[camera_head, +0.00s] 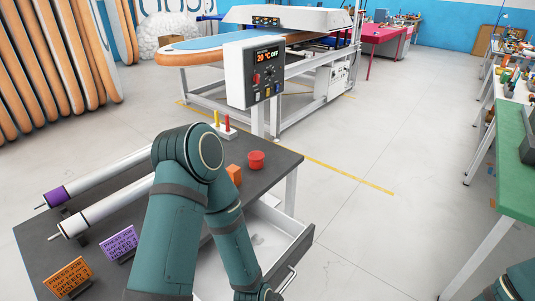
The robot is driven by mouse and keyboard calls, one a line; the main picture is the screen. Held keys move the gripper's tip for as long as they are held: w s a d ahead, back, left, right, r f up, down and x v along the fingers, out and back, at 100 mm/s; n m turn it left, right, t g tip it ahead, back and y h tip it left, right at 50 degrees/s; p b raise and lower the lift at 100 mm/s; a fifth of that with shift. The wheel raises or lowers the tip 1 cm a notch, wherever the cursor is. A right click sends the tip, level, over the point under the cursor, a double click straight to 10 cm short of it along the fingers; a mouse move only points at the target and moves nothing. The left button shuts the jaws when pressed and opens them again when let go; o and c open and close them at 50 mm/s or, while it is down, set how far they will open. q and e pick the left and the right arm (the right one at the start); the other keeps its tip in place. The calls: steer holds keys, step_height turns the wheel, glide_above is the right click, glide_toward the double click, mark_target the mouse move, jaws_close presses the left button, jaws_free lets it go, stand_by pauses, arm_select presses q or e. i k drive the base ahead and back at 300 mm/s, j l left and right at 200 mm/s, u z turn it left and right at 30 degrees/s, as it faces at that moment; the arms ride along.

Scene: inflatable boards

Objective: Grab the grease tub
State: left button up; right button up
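A small round red tub (256,160), which looks like the grease tub, stands upright near the right back corner of the dark worktable (272,148). A small orange block (234,174) sits just to its left. My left arm rises in front of the table, bends at the elbow and runs down past the table's right side. Its gripper is below the bottom edge of the picture. Part of my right arm shows in the bottom right corner, and its gripper is out of view. The arm hides part of the tabletop.
An open drawer (292,249) juts from the table's right side. Two white rollers (110,178) and two signs (118,243) lie or stand on the left. A yellow and a red peg (226,122) stand at the back. A green-topped table (515,170) is at right, with clear floor between.

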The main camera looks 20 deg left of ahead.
mark_target(256, 158)
steer(key=i+l+z, duration=0.1)
steer(key=i+z, duration=0.25)
steer(key=i, duration=0.9)
steer(key=i+u, duration=0.4)
steer(key=i+l+u, duration=0.15)
steer(key=u, duration=0.25)
steer(key=i+l+u, duration=0.25)
steer(key=u, duration=0.15)
